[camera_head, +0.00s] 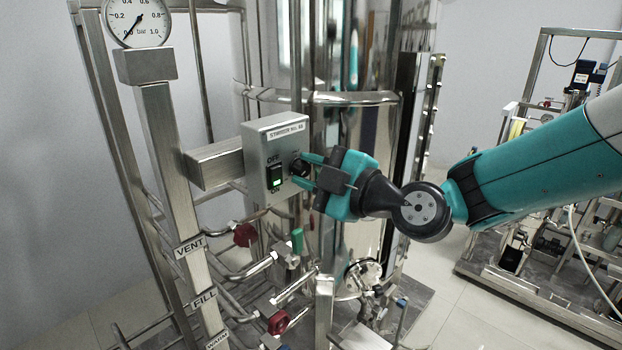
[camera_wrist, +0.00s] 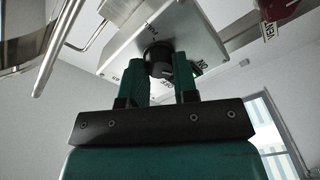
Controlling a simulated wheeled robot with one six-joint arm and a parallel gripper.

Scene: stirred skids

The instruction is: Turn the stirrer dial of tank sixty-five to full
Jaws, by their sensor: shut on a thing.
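The stirrer box (camera_head: 269,132) is a grey metal box with a label on its top edge, reading roughly "STIRRER" and a number too small to be sure of. Its front has a rocker switch (camera_head: 275,178) marked OFF and ON with a green lit part. Right of the switch is the black dial (camera_head: 299,167). My gripper (camera_head: 305,168) is shut on the dial, a finger on either side. In the wrist view the dial (camera_wrist: 157,54) sits between my fingertips (camera_wrist: 160,72) against the plate. The dial's pointer setting cannot be read.
A steel tank (camera_head: 340,60) stands behind the box. A pressure gauge (camera_head: 138,20) is at upper left. Red valve handles (camera_head: 245,235) and pipes labelled VENT, FILL and WARM lie below. Another skid (camera_head: 545,240) stands at right, with bare floor between.

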